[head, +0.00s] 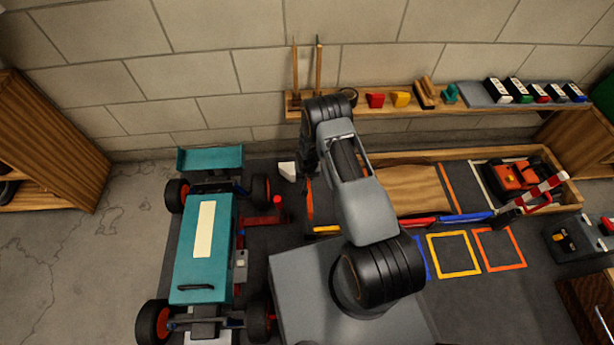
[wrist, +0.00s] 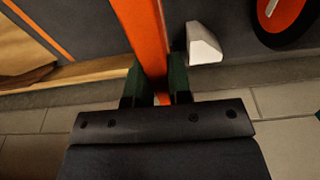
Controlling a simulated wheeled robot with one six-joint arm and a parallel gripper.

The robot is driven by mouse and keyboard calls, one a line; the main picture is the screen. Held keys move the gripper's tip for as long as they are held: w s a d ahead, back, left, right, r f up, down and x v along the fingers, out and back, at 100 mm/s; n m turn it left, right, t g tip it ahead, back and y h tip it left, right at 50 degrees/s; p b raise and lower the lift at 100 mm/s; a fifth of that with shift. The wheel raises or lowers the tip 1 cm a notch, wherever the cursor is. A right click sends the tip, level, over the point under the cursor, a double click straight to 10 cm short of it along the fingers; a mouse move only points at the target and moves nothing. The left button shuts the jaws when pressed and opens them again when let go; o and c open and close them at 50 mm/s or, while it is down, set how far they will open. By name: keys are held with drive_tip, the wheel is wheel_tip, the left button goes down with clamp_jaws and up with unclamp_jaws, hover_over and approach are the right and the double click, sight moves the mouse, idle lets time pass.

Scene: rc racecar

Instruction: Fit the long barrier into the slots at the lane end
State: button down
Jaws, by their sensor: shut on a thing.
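The long orange barrier (wrist: 143,28) runs up through the top of the wrist view. My gripper (wrist: 157,76) has its dark green fingers shut on it, one on each side. In the head view a thin orange strip of it (head: 309,198) shows left of my arm, near the lane's left end. My gripper itself is hidden behind my arm there. The wood-sided lane (head: 483,153) runs to the right, with a brown ramp (head: 411,190) in it. The slots cannot be made out, and whether the barrier touches them cannot be told.
A white block (head: 287,171) stands beside the barrier; it also shows in the wrist view (wrist: 204,43). A teal racecar (head: 188,250) stands on the left. An orange vehicle (head: 516,177) and a red-white striped bar (head: 541,188) are at the lane's right. A shelf (head: 378,110) runs along the wall.

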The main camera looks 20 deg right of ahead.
drive_tip(key=shift+f+b, duration=2.9)
drive_tip(key=shift+b, duration=0.5)
drive_tip(key=shift+f+b, duration=0.75)
drive_tip(key=shift+f, duration=0.75)
drive_tip(key=shift+f, duration=2.75)
drive_tip(key=c, duration=1)
unclamp_jaws()
drive_tip(key=shift+o, duration=0.2)
